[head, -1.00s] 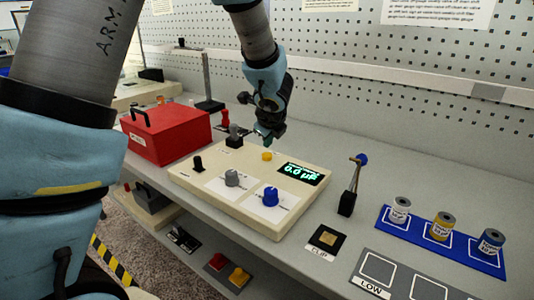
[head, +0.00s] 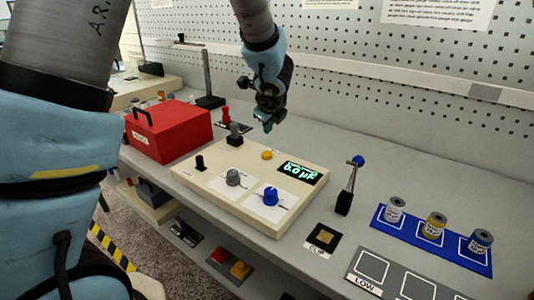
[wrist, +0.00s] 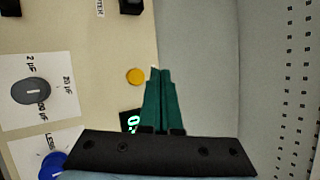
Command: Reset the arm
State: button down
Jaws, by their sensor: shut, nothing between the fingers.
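My gripper (head: 267,126) hangs above the back edge of the beige control panel (head: 222,200) in the head view. Its green fingers (wrist: 163,100) are closed together and empty in the wrist view. The panel carries a yellow button (head: 267,155), a grey knob (head: 233,177), a blue knob (head: 270,196), a black switch (head: 199,163) and a display (head: 299,172) with green digits. The yellow button also shows in the wrist view (wrist: 135,76), just left of the fingertips, and nothing visibly touches it.
A red box (head: 168,130) stands left of the panel. To the right are a lever with a blue ball (head: 347,187), a clip pad (head: 323,237), and a blue tray (head: 426,252) with three spools. A pegboard wall (head: 420,110) rises behind the bench.

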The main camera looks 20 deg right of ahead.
jog(key=w+a+n+g+y, duration=0.1)
jog(key=a+n+g+y, duration=0.15)
jog(key=a+n, duration=1.45)
jog(key=s+a+n+g, duration=0.1)
jog(key=s+a+n, duration=0.4)
jog(key=a, duration=0.5)
jog(key=s+a+n+g, duration=0.2)
jog(key=s+a+n, duration=0.4)
jog(key=a+n, duration=0.2)
jog(key=shift+a+f, duration=0.25)
jog(key=shift+a, duration=0.6)
jog(key=c, duration=1.6)
grip_release()
